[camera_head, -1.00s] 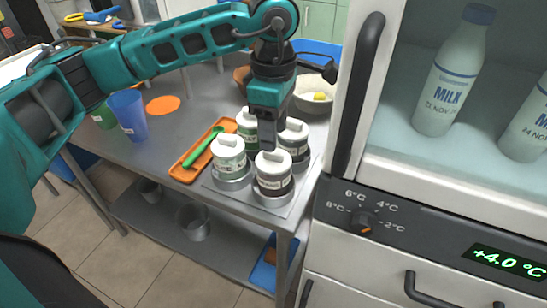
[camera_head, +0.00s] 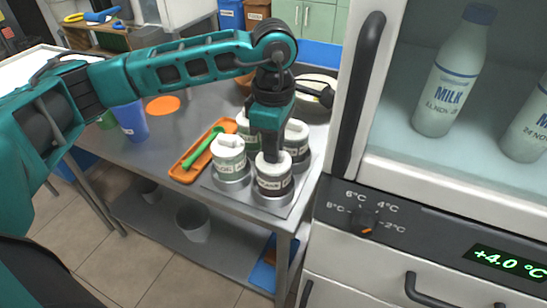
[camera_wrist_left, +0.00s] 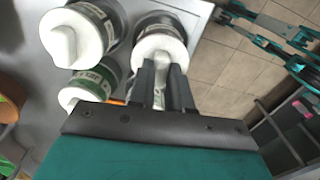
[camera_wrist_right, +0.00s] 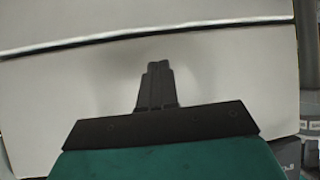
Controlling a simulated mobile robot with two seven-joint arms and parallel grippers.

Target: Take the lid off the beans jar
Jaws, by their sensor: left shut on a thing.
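Several round jars with white knobbed lids stand close together on a pale mat at the table's near right corner. The front jar (camera_head: 273,188) has dark contents and a label too small to read surely, so I cannot tell whether it is the beans jar. Its white lid (camera_wrist_left: 158,43) sits on it. My left gripper (camera_head: 269,155) comes down from above and is shut on this lid's knob, one finger on each side, in the left wrist view (camera_wrist_left: 163,80). My right gripper (camera_wrist_right: 157,82) is shut and empty before a pale panel.
The other jars (camera_head: 229,160) crowd the left gripper. An orange tray (camera_head: 186,172) with a green spoon (camera_head: 203,147) lies left of them. A blue cup (camera_head: 132,122) stands farther left.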

